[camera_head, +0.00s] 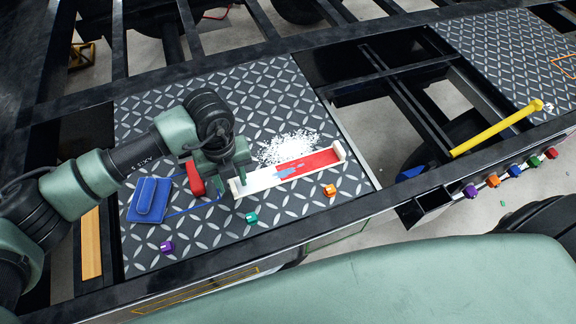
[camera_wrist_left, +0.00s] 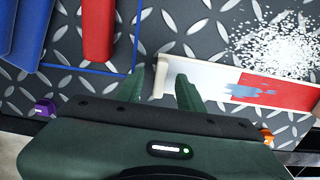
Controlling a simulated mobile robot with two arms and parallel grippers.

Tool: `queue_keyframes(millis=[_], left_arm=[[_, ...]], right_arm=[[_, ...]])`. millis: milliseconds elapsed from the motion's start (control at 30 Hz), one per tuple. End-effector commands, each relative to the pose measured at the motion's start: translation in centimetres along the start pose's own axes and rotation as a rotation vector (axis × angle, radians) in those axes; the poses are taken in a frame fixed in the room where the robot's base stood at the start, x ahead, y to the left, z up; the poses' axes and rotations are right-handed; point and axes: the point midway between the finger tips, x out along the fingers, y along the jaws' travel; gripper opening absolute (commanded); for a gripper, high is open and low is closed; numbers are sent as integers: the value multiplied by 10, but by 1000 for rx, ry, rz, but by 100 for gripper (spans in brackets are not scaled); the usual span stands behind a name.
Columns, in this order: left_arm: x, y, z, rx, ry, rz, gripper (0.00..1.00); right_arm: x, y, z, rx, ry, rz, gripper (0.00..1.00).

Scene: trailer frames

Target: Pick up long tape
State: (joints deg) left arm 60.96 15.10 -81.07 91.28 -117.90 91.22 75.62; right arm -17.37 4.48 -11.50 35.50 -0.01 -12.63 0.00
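A long flat red-and-white strip, which looks like the long tape (camera_head: 308,165), lies on the dark diamond-plate panel with a pale raised piece at each end. It also shows in the left wrist view (camera_wrist_left: 213,78), with grey-blue smudges across its middle. My left gripper (camera_head: 237,183) is at the strip's left end. In the left wrist view its two fingers (camera_wrist_left: 161,78) are spread apart, with the pale end piece between them and gaps visible on both sides. Whether the fingers have reached down to the panel cannot be told. My right gripper is not in view.
White granules (camera_head: 287,146) lie behind the strip. A red object (camera_head: 194,178) and a blue block (camera_head: 150,199) sit to its left. Small purple (camera_head: 167,247), teal (camera_head: 251,218) and orange (camera_head: 329,190) pieces lie in front. A yellow bar (camera_head: 495,130) is beyond the open frame.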

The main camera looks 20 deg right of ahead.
Motion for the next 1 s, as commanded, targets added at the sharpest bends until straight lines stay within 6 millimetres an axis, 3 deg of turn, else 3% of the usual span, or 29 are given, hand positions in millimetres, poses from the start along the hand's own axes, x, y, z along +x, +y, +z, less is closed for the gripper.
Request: queue_keyframes(millis=[167, 300, 767, 1000], left_arm=[[0, 0, 0, 1, 0, 0, 35], [0, 0, 0, 0, -1, 0, 0], [-6, 0, 1, 0, -2, -2, 0], [-38, -1, 2, 2, -5, -3, 0]], right_arm=[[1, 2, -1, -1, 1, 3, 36], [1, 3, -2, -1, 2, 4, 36], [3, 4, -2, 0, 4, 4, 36], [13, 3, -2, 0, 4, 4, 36]])
